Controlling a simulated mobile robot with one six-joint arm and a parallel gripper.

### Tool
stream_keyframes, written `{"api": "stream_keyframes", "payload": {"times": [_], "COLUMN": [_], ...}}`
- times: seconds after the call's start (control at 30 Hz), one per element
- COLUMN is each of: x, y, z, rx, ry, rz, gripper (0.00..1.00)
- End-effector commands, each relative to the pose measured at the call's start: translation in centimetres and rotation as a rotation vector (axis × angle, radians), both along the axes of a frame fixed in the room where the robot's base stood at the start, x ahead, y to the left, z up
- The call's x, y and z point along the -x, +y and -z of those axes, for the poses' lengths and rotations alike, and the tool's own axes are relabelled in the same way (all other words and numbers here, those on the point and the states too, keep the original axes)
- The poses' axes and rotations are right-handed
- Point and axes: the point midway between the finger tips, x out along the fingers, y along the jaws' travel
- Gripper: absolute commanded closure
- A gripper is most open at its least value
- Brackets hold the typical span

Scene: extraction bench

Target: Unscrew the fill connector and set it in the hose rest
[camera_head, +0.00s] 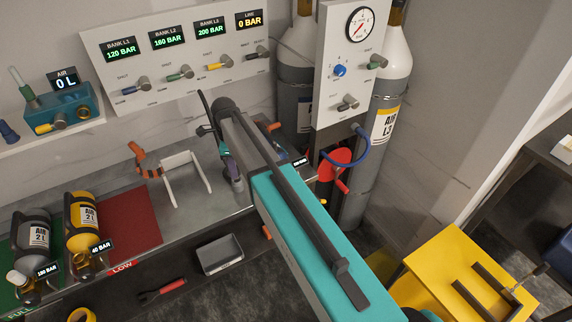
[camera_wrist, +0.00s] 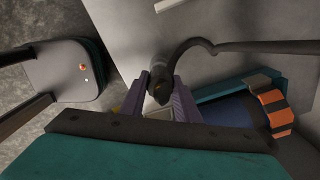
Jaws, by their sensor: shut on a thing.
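My gripper (camera_wrist: 162,100) is shut on the dark fill connector (camera_wrist: 160,82) in the wrist view, with one purple finger on each side. A black hose (camera_wrist: 205,42) curves from the connector to the right. In the head view my gripper (camera_head: 231,165) is above the grey bench, beside a pale frame, and the hose (camera_head: 206,108) rises next to it. The connector's lower end is hidden, so I cannot tell whether it is attached to anything. I cannot identify the hose rest with certainty; an orange bracket (camera_head: 139,158) stands left of the frame.
The pale frame (camera_head: 185,160) stands on the bench left of my gripper. Two small cylinders, grey (camera_head: 35,228) and yellow (camera_head: 82,220), lie at the left by a red mat (camera_head: 128,220). A gauge panel (camera_head: 165,55) backs the bench. Tall cylinders (camera_head: 392,75) stand right.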

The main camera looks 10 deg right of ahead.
Motion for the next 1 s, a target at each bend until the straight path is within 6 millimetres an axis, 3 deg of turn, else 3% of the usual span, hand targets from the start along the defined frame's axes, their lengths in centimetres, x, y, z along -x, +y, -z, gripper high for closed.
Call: {"api": "stream_keyframes", "payload": {"times": [1.0], "x": [0.0], "y": [0.0], "z": [1.7], "rx": [0.000], "ry": [0.000], "rz": [0.000], "gripper": [0.98]}}
